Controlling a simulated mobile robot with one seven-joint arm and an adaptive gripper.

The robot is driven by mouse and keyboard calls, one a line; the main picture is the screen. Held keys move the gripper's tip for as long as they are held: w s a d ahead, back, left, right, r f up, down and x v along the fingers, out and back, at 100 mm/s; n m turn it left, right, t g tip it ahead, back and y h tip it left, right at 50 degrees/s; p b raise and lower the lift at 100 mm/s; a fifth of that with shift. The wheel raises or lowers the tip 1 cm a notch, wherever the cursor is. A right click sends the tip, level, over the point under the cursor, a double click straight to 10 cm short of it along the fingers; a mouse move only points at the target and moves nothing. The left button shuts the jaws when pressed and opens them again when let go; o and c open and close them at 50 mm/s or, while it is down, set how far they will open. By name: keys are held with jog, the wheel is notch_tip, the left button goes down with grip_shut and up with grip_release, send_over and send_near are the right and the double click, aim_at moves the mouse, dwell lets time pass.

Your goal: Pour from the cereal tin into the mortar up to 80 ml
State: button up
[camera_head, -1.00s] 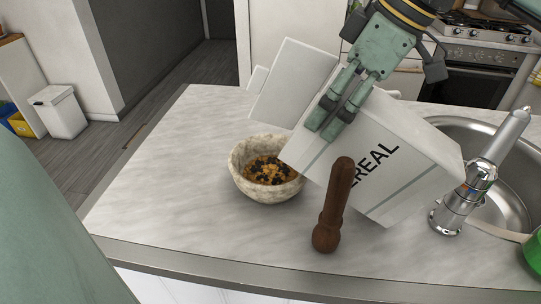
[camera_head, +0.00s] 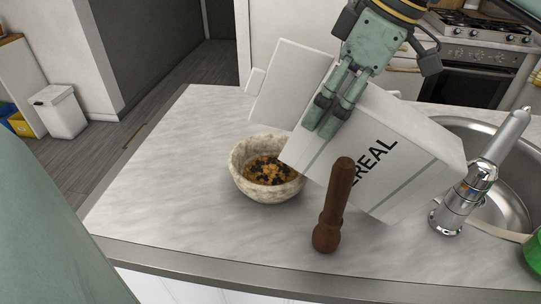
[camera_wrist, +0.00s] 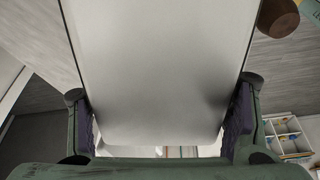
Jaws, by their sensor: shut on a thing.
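The white cereal tin (camera_head: 385,160), lettered "CEREAL", is tilted steeply with its open lid side to the left. My gripper (camera_head: 322,122) is shut on it and holds it over the counter. In the wrist view the tin (camera_wrist: 155,70) fills the space between my two fingers (camera_wrist: 165,120). The tin's lower left corner is at the right edge of the speckled stone mortar (camera_head: 240,180); I cannot tell whether they touch. Brown and dark cereal pieces (camera_head: 268,170) lie in the mortar. The tin's mouth is mostly hidden from the head camera.
A dark wooden pestle (camera_head: 335,205) stands upright on the counter, in front of the tin. A chrome tap (camera_head: 465,195) and sink (camera_head: 512,190) are at the right, with a green object (camera_head: 534,254) at the edge. The counter's left side (camera_head: 160,190) is clear.

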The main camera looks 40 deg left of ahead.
aim_at(298, 87)
jog(key=shift+s+a+r+t+h, duration=0.15)
jog(key=shift+a+h, duration=0.2)
jog(key=shift+a, duration=0.25)
jog(key=shift+s+a+r+t+h, duration=0.1)
jog(key=shift+s+a+r+h, duration=0.1)
jog(key=shift+a+h, duration=0.3)
jog(key=shift+s+a+r+t+h, duration=0.15)
jog(key=shift+a+h, duration=0.1)
jog(key=shift+a, duration=0.4)
dwell(2.2)
jog(key=shift+s+a+r+h, duration=0.15)
jog(key=shift+a+h, duration=0.25)
jog(key=shift+s+a+r+h, duration=0.1)
jog(key=shift+a+h, duration=0.25)
jog(key=shift+h, duration=0.05)
dwell(2.2)
dwell(0.8)
